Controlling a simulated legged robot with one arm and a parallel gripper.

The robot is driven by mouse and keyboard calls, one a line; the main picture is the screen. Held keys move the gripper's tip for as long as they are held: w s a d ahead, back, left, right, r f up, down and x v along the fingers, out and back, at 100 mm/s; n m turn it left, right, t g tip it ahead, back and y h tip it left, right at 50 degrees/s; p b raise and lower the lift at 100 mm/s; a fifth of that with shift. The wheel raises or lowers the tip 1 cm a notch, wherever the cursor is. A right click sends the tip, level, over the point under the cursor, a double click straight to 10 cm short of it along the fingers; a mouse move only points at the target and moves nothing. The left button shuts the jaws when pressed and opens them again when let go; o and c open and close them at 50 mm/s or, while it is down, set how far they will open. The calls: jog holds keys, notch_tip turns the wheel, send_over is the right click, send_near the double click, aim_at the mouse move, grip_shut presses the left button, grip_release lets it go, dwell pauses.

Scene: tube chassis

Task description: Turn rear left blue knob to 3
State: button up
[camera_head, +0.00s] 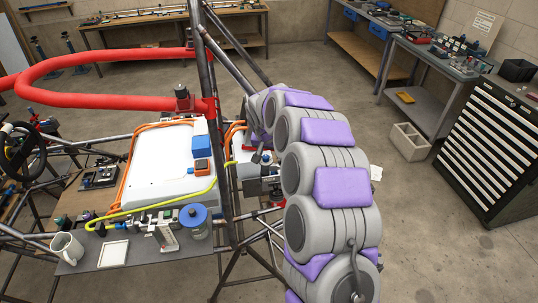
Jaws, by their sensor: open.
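A small grey and white unit (262,180) sits right of the dark frame post, with a small blue part on top that may be a knob. It is too small to read any number or pointer. My arm curves up from the bottom right and bends down beyond it. My gripper (256,142), small and dark at the arm's far end, is just above this unit and partly hidden by the arm. It is open; I cannot tell whether it touches a knob. A larger blue round part (193,214) stands on the near shelf.
A white case (165,160) with orange and yellow cables lies to the left. A mug (67,248) stands on the grey shelf (140,247). A black drawer cabinet (490,140) is right. Floor beyond is mostly clear.

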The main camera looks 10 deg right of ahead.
aim_at(266, 156)
jog(key=f, duration=0.1)
jog(key=a+f, duration=0.1)
jog(key=shift+w+a+f, duration=0.3)
jog(key=shift+w+f, duration=0.05)
jog(key=shift+w, duration=0.05)
jog(key=shift+w+a+f, duration=0.15)
jog(key=shift+a, duration=0.35)
jog(key=shift+d, duration=1.1)
jog(key=shift+c, duration=1.4)
jog(key=shift+a, duration=0.1)
jog(key=shift+c, duration=1.4)
jog(key=shift+a, duration=0.45)
jog(key=c, duration=0.3)
grip_shut()
jog(key=shift+d, duration=0.2)
